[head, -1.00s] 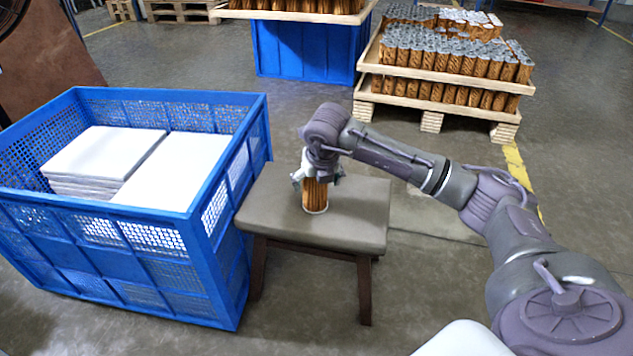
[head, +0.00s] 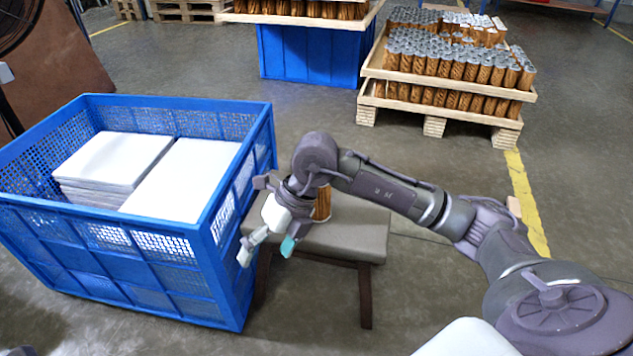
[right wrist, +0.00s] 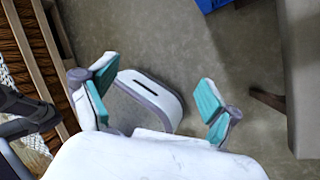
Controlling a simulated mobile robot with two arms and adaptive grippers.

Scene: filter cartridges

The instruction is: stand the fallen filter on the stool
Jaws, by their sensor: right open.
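The filter (head: 322,203), a brown-orange cylinder, stands upright on the grey padded stool (head: 352,236). My right wrist hides part of it. My right gripper (head: 266,250) is open and empty, to the left and nearer side of the filter, apart from it, by the stool's left edge. In the right wrist view, the gripper's teal-padded fingers (right wrist: 155,104) are spread wide with nothing between them. A grey edge that looks like the stool (right wrist: 303,70) shows at the right there. The filter cannot be made out in that view. My left gripper is not in view.
A blue mesh crate (head: 205,255) with stacked white panels (head: 112,165) stands close to the stool's left. A wooden pallet (head: 440,122) full of upright filters stands at the back right. Clear floor lies between the pallet and the stool.

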